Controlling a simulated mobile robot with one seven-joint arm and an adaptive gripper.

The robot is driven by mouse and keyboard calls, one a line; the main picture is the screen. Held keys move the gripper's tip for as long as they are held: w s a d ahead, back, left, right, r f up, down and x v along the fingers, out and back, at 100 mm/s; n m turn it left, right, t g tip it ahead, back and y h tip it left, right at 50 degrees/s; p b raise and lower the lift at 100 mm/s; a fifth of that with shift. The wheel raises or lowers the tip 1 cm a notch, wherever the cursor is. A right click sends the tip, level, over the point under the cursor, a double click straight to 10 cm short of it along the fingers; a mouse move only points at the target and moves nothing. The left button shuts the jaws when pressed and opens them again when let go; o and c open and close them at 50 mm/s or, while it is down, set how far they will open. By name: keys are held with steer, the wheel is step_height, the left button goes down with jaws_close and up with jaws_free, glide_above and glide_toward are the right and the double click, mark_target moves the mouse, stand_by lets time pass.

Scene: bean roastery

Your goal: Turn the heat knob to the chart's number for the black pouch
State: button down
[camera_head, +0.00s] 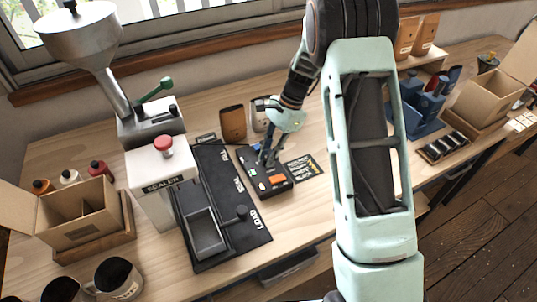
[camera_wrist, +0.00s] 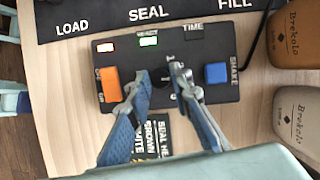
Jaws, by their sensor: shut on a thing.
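The black control box (camera_head: 250,165) sits on the bench beside the black mat; it also fills the middle of the wrist view (camera_wrist: 115,70). It has an orange switch (camera_wrist: 110,84), a blue button (camera_wrist: 216,73) and lit displays. My gripper (camera_wrist: 161,76) is shut on the dark heat knob (camera_wrist: 160,86) between these two; its fingers hide much of the knob and dial numbers, so I cannot read the setting. The seal heat chart (camera_wrist: 154,136) lies beside the box, partly covered by my fingers; it is also in the head view (camera_head: 304,168). I see no black pouch clearly.
A brown pouch (camera_head: 233,123) and a pale pouch (camera_head: 259,117) stand behind the box. The sealer (camera_head: 157,190) and its mat (camera_head: 240,232) are on the left. Cardboard boxes stand at both ends. My arm blocks the bench right of centre.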

steer(key=c, duration=1.7)
jaws_free()
steer(key=shift+c, duration=0.2)
steer(key=v, duration=1.2)
